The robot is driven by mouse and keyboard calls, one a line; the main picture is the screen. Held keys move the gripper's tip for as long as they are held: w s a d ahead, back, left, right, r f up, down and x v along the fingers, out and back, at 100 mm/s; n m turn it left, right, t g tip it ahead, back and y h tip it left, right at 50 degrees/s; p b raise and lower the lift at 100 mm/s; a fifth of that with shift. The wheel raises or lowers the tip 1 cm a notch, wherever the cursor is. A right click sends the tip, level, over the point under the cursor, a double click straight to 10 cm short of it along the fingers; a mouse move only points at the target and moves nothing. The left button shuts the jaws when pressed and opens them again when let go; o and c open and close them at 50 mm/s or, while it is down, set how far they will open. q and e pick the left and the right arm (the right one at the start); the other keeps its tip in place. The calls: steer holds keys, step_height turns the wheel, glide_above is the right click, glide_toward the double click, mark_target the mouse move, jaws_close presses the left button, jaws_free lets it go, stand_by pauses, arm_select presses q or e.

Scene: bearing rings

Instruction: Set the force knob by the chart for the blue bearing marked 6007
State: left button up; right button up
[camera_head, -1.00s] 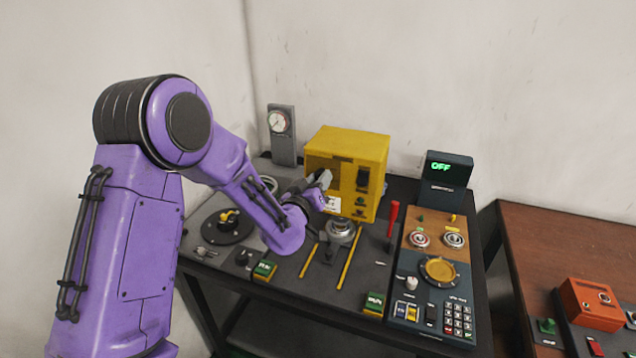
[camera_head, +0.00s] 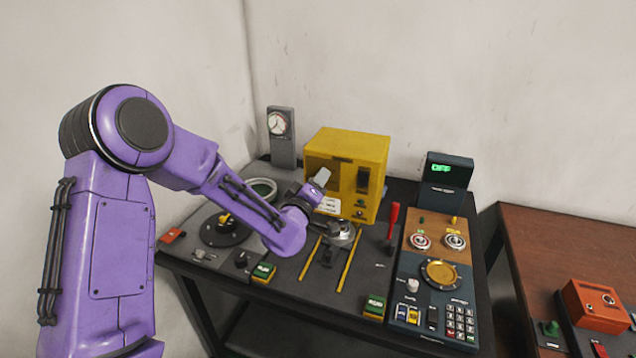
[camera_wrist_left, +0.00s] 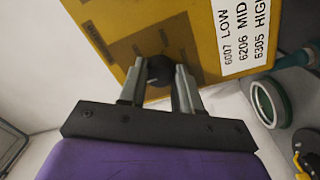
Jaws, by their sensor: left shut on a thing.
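The yellow press box (camera_head: 347,152) stands at the back of the bench. Its white chart (camera_wrist_left: 242,35) reads 6007 LOW, 6206 MID, 6305 HIGH in the left wrist view; it also shows on the box front in the head view (camera_head: 328,206). My left gripper (camera_head: 320,178) is at the left part of the box front. In the left wrist view the gripper (camera_wrist_left: 160,76) is shut on a dark round knob (camera_wrist_left: 159,70) on the yellow face. The knob's pointer and scale cannot be made out, and the gripper hides it in the head view. I see no blue bearing marked 6007.
A dial gauge (camera_head: 278,123) stands behind. A red lever (camera_head: 393,220) and a keypad panel with an OFF display (camera_head: 441,168) are to the right. A round metal seat (camera_head: 343,235) lies below the box.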

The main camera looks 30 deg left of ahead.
stand_by(0.3)
arm_select(q)
steer(key=o, duration=1)
steer(key=shift+o, duration=0.2)
steer(key=shift+s, duration=0.15)
steer(key=b+v, duration=0.2)
steer(key=v, duration=0.8)
steer(key=shift+s+b, duration=0.15)
steer(key=shift+b, duration=0.25)
